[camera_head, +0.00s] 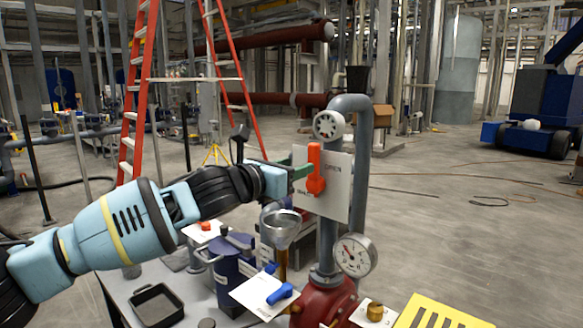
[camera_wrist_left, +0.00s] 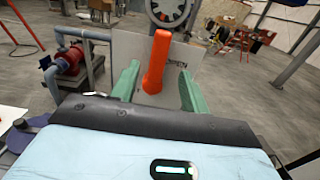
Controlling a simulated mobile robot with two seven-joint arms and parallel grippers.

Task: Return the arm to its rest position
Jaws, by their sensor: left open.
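My left gripper (camera_head: 300,170) reaches in from the left in the head view, at the white sign plate (camera_head: 338,190) on the grey pipe. In the left wrist view its two green fingers (camera_wrist_left: 158,88) are spread apart, with the orange-red lever handle (camera_wrist_left: 157,62) seen between them. The fingers do not appear to touch the handle; the exact depth gap cannot be told. The handle (camera_head: 315,168) stands upright in front of the plate in the head view. My right gripper is not in view.
A grey pipe (camera_head: 352,104) with a pressure gauge (camera_head: 355,255) rises beside the plate. An orange ladder (camera_head: 138,85) stands behind. Open floor lies to the right.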

